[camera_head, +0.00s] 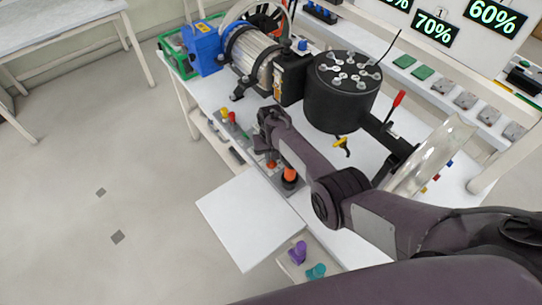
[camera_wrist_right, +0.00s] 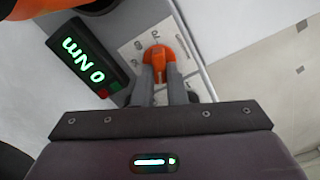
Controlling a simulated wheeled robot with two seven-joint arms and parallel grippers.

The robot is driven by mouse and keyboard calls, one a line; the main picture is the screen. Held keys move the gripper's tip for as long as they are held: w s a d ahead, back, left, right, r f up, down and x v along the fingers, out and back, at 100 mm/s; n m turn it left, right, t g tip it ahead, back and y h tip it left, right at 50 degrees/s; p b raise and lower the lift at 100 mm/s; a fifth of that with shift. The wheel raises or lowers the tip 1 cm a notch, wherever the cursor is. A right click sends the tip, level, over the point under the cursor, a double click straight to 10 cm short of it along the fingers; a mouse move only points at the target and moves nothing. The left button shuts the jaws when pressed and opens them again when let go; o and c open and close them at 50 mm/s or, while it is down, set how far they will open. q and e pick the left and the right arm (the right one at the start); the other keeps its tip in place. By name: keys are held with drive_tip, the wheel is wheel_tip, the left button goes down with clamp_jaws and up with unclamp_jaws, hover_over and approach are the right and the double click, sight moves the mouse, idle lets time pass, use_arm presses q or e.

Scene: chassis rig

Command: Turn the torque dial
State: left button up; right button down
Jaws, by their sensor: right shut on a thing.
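The torque dial is an orange knob (camera_wrist_right: 160,56) on a pale plate with numbers in the right wrist view. My right gripper (camera_wrist_right: 160,80) is shut on the dial, one grey finger on each side. A black display (camera_wrist_right: 86,60) beside it reads "0 Nm" in green. In the head view my right gripper (camera_head: 263,144) is over the control strip at the table's front edge and hides most of the dial. My left gripper is not in view.
A larger orange-red knob (camera_head: 290,175) stands close to the dial. Behind are a motor (camera_head: 255,52), a black cylinder (camera_head: 340,95) and a red-handled lever (camera_head: 398,99). A white panel (camera_head: 248,218) juts out in front, near purple (camera_head: 298,252) and teal (camera_head: 316,271) knobs.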

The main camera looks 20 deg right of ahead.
drive_tip(key=m, duration=0.4)
drive_tip(key=shift+d, duration=0.1)
drive_tip(key=shift+s+d+m, duration=0.1)
drive_tip(key=shift+s+m, duration=0.05)
drive_tip(key=shift+m, duration=1.95)
drive_tip(key=c, duration=1.5)
unclamp_jaws()
drive_tip(key=shift+o, duration=0.2)
wheel_tip(320, 180, up, 7)
drive_tip(key=shift+f+p, duration=0.1)
drive_tip(key=shift+p, duration=0.55)
drive_tip(key=shift+r, duration=0.5)
